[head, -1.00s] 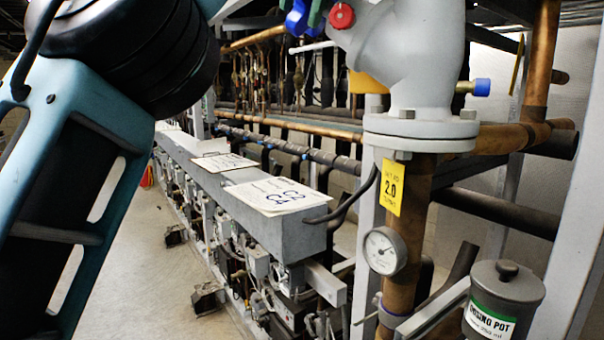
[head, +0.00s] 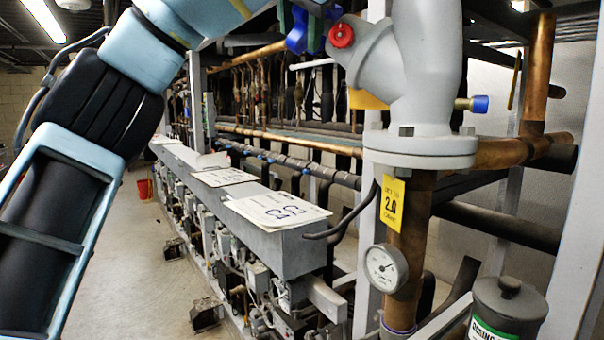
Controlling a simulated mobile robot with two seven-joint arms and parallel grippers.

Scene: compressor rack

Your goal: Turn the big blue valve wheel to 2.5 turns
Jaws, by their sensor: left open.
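The blue valve wheel (head: 296,32) shows at the top centre, seen nearly edge-on, with its upper part cut off by the picture edge. A red cap (head: 341,35) sits at its middle, on the grey valve body (head: 425,85). My left arm comes in from the left and runs up to the top edge. My left gripper (head: 302,22) is mostly cut off there; its dark teal fingers are open at the wheel's rim. I cannot tell whether they touch it. My right gripper is not in view.
A yellow tag (head: 392,204) reading 2.0 and a round gauge (head: 386,268) are on the copper pipe below the valve. A grey pot (head: 508,303) stands at the lower right.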

